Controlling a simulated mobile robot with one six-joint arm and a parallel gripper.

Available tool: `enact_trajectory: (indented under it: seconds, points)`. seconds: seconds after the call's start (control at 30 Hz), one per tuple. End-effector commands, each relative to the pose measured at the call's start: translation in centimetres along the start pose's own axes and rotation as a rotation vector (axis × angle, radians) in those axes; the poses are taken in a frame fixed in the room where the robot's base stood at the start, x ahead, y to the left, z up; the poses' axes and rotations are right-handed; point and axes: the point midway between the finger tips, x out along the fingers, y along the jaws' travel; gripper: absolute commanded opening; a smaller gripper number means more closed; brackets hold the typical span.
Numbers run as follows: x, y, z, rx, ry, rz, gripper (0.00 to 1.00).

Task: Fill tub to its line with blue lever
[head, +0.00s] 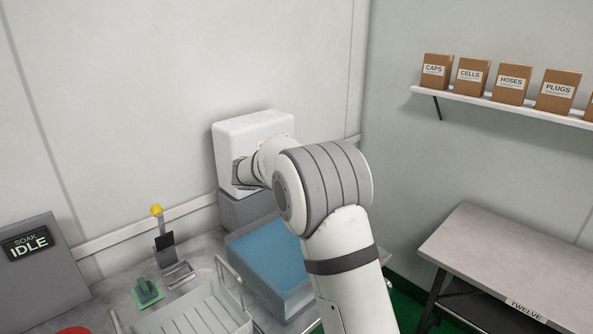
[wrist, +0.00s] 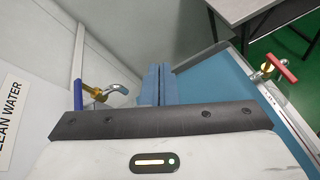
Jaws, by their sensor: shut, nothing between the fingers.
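In the wrist view, the blue lever (wrist: 78,95) points upright on the left, on a brass tap with a curved metal spout (wrist: 117,89). My gripper (wrist: 157,70) is shut and empty, its two fingers side by side to the right of the spout and apart from the lever. The tub (head: 303,301) holds blue water (head: 268,252); in the wrist view the water (wrist: 205,88) lies right of and behind the fingers. I cannot make out the fill line or how the level compares to it. In the head view my arm hides the tap and lever.
A red lever (wrist: 283,70) on a brass valve is on the tub's right side. A white box (head: 222,130) is on the wall behind my arm. A draining rack (head: 205,315), a yellow-knobbed lever (head: 156,211) and a soak panel (head: 30,243) reading IDLE stand left.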

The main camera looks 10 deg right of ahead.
Motion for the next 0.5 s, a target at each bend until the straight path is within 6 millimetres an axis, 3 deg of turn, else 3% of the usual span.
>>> enact_trajectory:
  seconds: [0.03, 0.2, 0.5]
  points:
    - [-0.3, -2.1, 1.4, 0.07, 0.043, -0.043, 0.0]
    - [-1.6, -9.0, 3.8, 0.317, 0.183, -0.199, 0.0]
    - [-6.1, -21.0, 5.5, 0.776, 0.384, -0.493, 0.0]
